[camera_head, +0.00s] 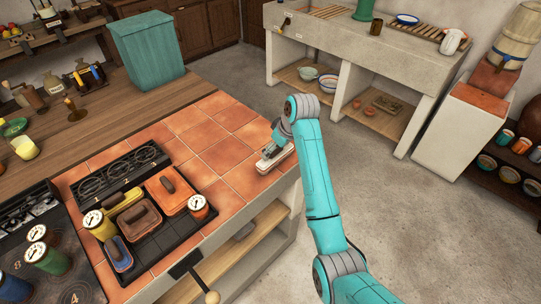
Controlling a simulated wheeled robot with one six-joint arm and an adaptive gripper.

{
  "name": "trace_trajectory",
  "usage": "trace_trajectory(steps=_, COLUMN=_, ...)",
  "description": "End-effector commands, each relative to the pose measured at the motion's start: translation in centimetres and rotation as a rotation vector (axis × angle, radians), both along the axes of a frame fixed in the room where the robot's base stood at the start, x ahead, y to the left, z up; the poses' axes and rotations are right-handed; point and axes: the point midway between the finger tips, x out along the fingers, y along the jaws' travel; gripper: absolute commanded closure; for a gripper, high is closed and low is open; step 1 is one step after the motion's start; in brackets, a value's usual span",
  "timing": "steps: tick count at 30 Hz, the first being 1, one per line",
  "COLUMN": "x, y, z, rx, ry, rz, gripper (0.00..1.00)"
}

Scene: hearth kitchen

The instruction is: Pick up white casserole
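A small, oblong white dish (282,163), which looks like the white casserole, sits at the right edge of the terracotta-tiled counter (226,154). My gripper (270,150) is right over it, pointing down, at or close to its top. The gripper and wrist cover much of the dish. The fingers are too small and hidden to tell whether they are open or shut, or whether they touch it.
Left of it stand an orange casserole (172,194), a brown casserole (139,222), a blue casserole (118,254) and several dial-topped canisters. A teal box (148,48) stands at the back. Tiles around the white dish are clear.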

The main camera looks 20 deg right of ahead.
Motion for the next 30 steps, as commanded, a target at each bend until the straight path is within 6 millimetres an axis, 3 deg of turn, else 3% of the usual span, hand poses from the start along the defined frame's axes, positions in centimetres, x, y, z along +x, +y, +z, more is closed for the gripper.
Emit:
trace_trajectory(steps=5, x=0.0, y=0.0, z=0.0, rx=0.001, ry=-0.001, rz=0.0, gripper=0.07)
trace_trajectory(steps=16, x=0.0, y=0.0, z=0.0, rx=0.0, ry=0.0, rz=0.0, gripper=0.99)
trace_trajectory(steps=25, x=0.1, y=0.0, z=0.4, rx=0.0, ry=-0.001, rz=0.001, gripper=1.0)
trace_trajectory(steps=30, x=0.1, y=0.0, z=2.7, rx=0.0, ry=-0.005, rz=0.0, gripper=1.0)
